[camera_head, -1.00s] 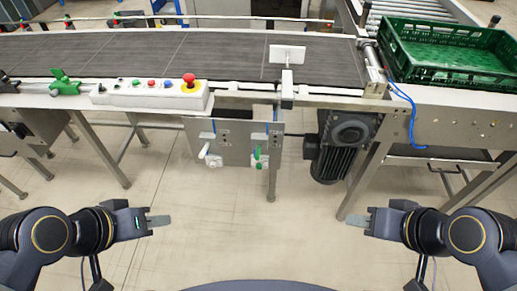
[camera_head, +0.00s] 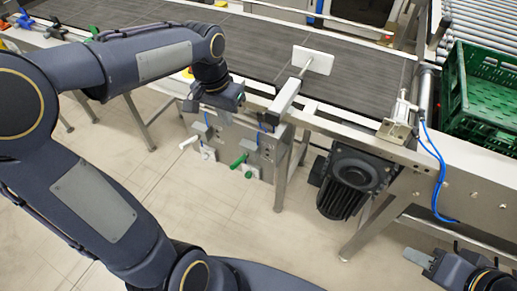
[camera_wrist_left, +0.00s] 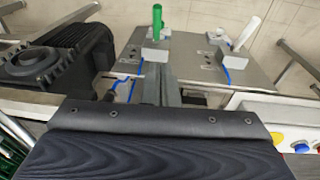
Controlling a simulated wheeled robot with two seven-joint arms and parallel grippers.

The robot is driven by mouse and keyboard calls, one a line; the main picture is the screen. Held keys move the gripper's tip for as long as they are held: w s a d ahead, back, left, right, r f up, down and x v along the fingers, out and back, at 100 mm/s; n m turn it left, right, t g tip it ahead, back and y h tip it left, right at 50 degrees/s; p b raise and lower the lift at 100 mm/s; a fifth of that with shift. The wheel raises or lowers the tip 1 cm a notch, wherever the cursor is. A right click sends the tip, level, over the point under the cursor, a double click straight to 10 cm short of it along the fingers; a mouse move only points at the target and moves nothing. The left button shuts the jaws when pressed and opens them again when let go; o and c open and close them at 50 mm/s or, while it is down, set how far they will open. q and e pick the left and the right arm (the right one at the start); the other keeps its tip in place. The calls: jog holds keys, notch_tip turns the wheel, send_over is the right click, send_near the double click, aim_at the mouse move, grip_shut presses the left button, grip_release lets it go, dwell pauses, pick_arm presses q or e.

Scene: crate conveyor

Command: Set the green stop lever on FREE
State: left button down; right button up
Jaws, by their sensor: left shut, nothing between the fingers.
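The green stop lever (camera_head: 238,161) is on a grey panel (camera_head: 226,133) under the conveyor; its green handle slants in the head view. In the left wrist view the green lever (camera_wrist_left: 157,22) points up on its grey block. No FREE label is readable. A white lever (camera_head: 188,143) is on the same panel, to the left of the green one; it also shows in the wrist view (camera_wrist_left: 248,33). My left gripper (camera_head: 222,112) is shut and empty in front of the panel, above the green lever and apart from it. My right gripper (camera_head: 418,256) is at the lower right, far from the panel.
A black motor (camera_head: 348,183) hangs to the right of the panel. The conveyor belt (camera_head: 262,48) runs above, with a white plate (camera_head: 313,60) on a post. A green crate (camera_head: 482,112) is at the right. A blue hose (camera_head: 437,170) hangs near it. Open floor lies below.

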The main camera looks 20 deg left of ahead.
pick_arm(q)
jog(key=f, duration=0.8)
jog(key=d+f+b, duration=0.1)
jog(key=f, duration=0.3)
jog(key=shift+d+f, duration=0.1)
jog(key=shift+f, duration=0.15)
jog(key=shift+s+d+f, duration=0.1)
jog(key=shift+s+f, duration=0.15)
jog(key=shift+f, duration=0.25)
